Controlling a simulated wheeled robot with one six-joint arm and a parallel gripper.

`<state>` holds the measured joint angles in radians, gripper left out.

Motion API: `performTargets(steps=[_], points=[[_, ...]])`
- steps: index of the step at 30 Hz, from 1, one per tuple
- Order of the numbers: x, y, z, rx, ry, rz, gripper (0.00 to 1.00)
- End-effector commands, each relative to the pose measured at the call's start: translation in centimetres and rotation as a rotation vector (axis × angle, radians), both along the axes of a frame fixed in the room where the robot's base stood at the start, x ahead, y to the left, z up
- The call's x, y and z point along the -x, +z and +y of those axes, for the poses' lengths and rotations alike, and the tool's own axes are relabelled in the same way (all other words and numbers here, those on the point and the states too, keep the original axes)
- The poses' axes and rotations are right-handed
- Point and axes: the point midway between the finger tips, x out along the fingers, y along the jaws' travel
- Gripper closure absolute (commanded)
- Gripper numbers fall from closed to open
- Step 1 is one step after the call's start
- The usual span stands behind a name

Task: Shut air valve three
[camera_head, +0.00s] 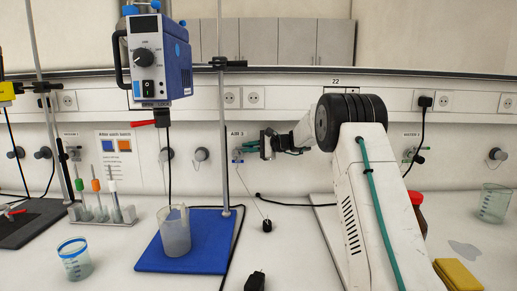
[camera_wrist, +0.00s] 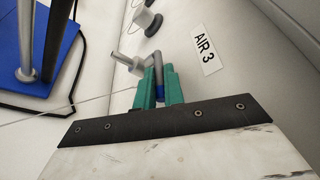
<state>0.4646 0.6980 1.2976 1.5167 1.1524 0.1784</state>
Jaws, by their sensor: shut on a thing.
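Air valve three (camera_head: 238,156) is on the back wall below the AIR 3 label (camera_head: 236,133). In the wrist view the label (camera_wrist: 208,54) lies to the right of the valve's grey spout (camera_wrist: 128,63). My gripper (camera_head: 265,146) reaches left to the wall valve. In the wrist view its green fingers (camera_wrist: 158,88) are shut on the valve's handle (camera_wrist: 158,74), a grey part with a blue section between the fingers. The fingers hide part of the handle, and I cannot tell how far it is turned.
A blue mat (camera_head: 192,258) with a beaker (camera_head: 174,233) lies left of my arm, beside a metal stand rod (camera_head: 222,120). A blue device (camera_head: 160,60) hangs above. A thin cord runs from the valve to a small black weight (camera_head: 267,226) on the bench.

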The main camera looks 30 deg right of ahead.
Motion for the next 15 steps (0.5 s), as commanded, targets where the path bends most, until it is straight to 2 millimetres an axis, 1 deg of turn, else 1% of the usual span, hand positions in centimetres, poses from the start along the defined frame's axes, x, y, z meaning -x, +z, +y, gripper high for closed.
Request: performTargets(steps=[5, 6, 7, 8, 15], points=[[0.10, -0.10, -0.07, 0.000, 0.000, 0.001, 1.00], [0.10, -0.10, -0.07, -0.001, 0.000, 0.002, 0.79], [0.10, -0.10, -0.07, -0.001, 0.000, 0.002, 0.70], [0.10, -0.09, -0.06, -0.001, 0.000, 0.002, 0.68], [0.07, -0.06, 0.03, -0.001, 0.001, 0.001, 0.68]])
